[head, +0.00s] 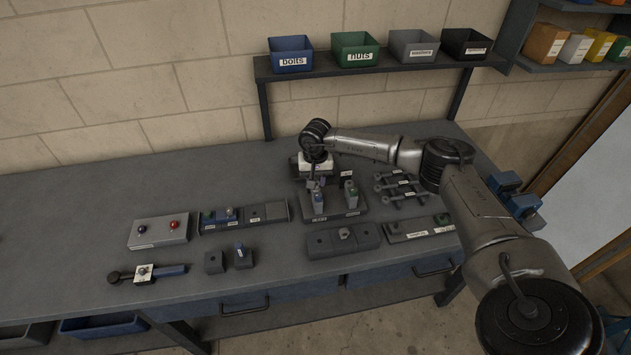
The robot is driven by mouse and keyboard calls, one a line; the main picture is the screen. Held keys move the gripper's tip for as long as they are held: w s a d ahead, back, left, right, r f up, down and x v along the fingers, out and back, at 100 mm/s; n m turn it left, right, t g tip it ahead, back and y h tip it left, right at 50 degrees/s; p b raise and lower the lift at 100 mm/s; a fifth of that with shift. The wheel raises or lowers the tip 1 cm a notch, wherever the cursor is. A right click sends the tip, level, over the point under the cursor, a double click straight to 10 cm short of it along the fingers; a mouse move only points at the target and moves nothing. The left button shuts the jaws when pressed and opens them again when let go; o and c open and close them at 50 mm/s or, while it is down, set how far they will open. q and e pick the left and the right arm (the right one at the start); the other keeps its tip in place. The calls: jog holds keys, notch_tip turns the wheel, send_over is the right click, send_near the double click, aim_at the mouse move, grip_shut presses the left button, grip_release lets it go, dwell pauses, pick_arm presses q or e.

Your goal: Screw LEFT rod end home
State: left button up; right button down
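Several dark rods with round ends and white labels (400,184) lie on the bench right of centre. I cannot tell which is the left rod end. A dark fixture plate (345,212) at the centre holds a blue-marked upright piece (319,200) and a green-marked one (350,194). My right gripper (312,182) points down by the blue-marked piece. Its fingers are small and blend with the dark parts, so I cannot tell whether they are open or touch anything. My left gripper is not in view.
Labelled bins (355,50) are on the shelf. The bench's far left is clear.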

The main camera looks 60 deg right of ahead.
jog(key=shift+r+n, duration=0.15)
jog(key=shift+n, duration=0.75)
jog(key=n+b, duration=0.1)
jog(key=n, duration=0.1)
jog(key=shift+n, duration=1.5)
jog(key=c, duration=1.2)
grip_release()
jog(key=shift+o, duration=0.5)
